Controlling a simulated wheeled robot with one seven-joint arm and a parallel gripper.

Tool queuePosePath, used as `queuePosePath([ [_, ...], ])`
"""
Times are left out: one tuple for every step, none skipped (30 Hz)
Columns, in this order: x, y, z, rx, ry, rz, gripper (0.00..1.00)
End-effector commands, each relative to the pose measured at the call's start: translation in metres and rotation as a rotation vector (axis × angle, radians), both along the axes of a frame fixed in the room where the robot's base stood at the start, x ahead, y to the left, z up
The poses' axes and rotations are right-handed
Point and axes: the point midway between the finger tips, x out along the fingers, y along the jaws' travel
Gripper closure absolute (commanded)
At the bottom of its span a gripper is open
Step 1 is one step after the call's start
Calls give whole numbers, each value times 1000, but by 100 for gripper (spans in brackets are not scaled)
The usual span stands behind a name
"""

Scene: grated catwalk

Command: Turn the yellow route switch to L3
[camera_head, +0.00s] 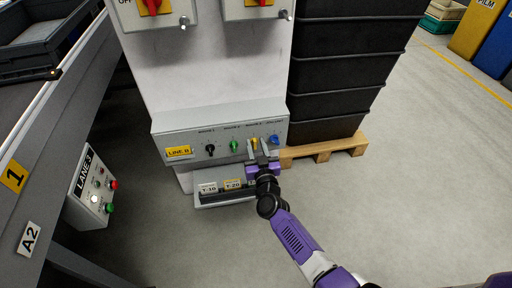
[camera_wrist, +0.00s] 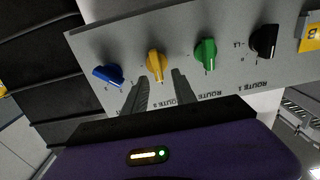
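The yellow route switch (camera_wrist: 155,66) is a knob on a grey panel, between a blue knob (camera_wrist: 108,75) and a green knob (camera_wrist: 205,54) in the wrist view. It also shows in the head view (camera_head: 254,141), partly behind my fingers. My gripper (camera_wrist: 160,79) is open, with its two grey fingers apart and their tips just short of the yellow knob, one toward each side. I see no clear contact. In the head view my gripper (camera_head: 257,149) is at the panel's right part. The position marks around the yellow knob are not readable.
A black knob (camera_head: 210,149) and a yellow LINE B label (camera_head: 178,151) are on the panel's left. A tray (camera_head: 206,199) with T-10 and T-20 tags is below. Black stacked crates (camera_head: 345,75) stand on a pallet (camera_head: 325,148) to the right. The floor at right is clear.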

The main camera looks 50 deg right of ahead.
Motion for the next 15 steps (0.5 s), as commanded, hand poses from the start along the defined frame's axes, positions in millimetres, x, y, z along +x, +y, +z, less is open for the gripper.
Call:
queuePosePath([
  [1,-1,0,0,0,0,67],
  [1,-1,0,0,0,0,67],
  [1,-1,0,0,0,0,67],
  [1,-1,0,0,0,0,67],
  [1,-1,0,0,0,0,67],
  [1,-1,0,0,0,0,67],
  [1,-1,0,0,0,0,69],
  [1,0,0,0,0,0,75],
  [1,0,0,0,0,0,83],
  [1,0,0,0,0,0,89],
  [0,0,0,0,0,0,95],
  [0,0,0,0,0,0,100],
  [0,0,0,0,0,0,100],
  [0,0,0,0,0,0,100],
  [0,0,0,0,0,0,100],
])
